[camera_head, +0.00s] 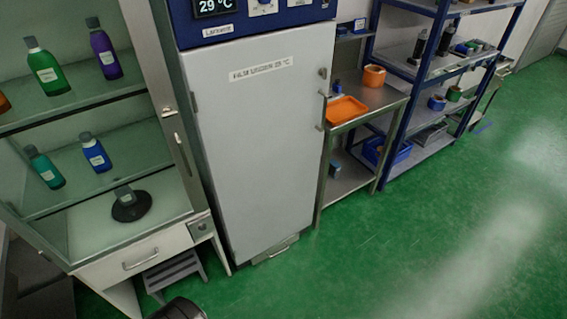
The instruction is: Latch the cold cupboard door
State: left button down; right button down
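A tall cupboard with a blue top panel (255,20) and a light grey door (262,150) stands left of centre. Its display (214,5) reads 29 °C, and a white label (261,69) on the door is too blurred to read fully. The door looks shut or nearly so; I cannot tell whether it is latched. A handle (322,110) is on the door's right edge, with a small metal fitting (323,73) above it. Neither of my grippers can be made out. A dark rounded part at the bottom edge is too cut off to identify.
A glass-fronted cabinet (165,100) with several coloured bottles stands at the left, a small grey step stool (174,272) below it. A steel table (385,100) with an orange tray (346,110) adjoins the cupboard. Blue shelving stands beyond. The green floor (400,250) is clear in front.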

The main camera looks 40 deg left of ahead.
aim_at(324, 72)
jog(key=u, duration=1.5)
